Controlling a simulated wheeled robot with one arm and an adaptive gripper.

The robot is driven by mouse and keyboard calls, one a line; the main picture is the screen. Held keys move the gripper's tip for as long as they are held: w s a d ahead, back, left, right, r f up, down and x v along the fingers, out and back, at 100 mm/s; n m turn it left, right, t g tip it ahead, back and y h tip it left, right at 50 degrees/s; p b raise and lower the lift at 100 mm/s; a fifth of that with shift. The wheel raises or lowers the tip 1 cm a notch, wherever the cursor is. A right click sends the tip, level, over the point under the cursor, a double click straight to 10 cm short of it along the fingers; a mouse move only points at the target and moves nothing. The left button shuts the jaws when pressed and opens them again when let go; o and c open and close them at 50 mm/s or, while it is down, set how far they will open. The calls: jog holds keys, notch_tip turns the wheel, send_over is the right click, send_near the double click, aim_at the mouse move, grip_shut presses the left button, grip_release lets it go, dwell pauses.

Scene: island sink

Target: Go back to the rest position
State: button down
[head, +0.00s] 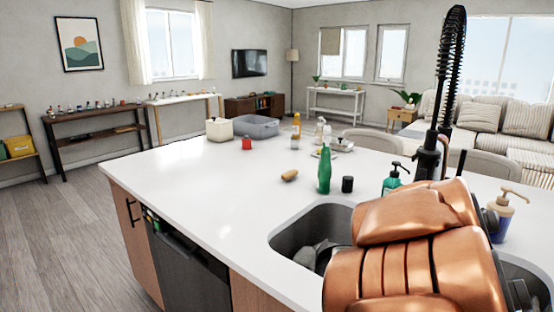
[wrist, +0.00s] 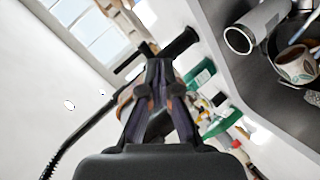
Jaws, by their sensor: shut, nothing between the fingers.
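My gripper (wrist: 158,80) is in the wrist view, its fingers closed together with nothing between them. My copper-coloured arm fills the lower right of the head view, over the sink, and hides my gripper there. In the wrist view the picture is tilted. The sink (wrist: 240,75) with a patterned mug (wrist: 296,65) and a metal cylinder (wrist: 239,40) lies to the right of my fingers, and a green bottle (wrist: 202,75) shows close beside them. I cannot tell how far the fingers are from the bottle.
The white island counter (head: 200,180) holds a green bottle (head: 324,172), a black cup (head: 347,184), soap dispensers (head: 392,180), a red cup (head: 247,143) and a grey tub (head: 256,127). A tall black spring faucet (head: 440,90) rises behind my arm. The left counter is clear.

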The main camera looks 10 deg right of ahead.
jog(key=s+a+f+m+g+y+p, duration=0.1)
jog(key=s+a+f+g+y+p, duration=0.15)
jog(key=s+a, duration=0.45)
jog(key=s+a+f+g+y+p, duration=0.1)
jog(key=s+a+f+g+y, duration=0.2)
jog(key=a, duration=0.8)
jog(key=s+a+f+m+g+y+p, duration=0.1)
jog(key=s+a+f+y, duration=0.25)
jog(key=s+a, duration=0.4)
jog(key=s+a+n+g+y+p, duration=0.1)
jog(key=s+a+g, duration=0.1)
jog(key=s+a, duration=0.6)
jog(key=shift+s+a+f+g+y, duration=0.3)
jog(key=shift+a+f+g, duration=0.05)
jog(key=shift+f, duration=0.05)
jog(key=shift+d, duration=0.1)
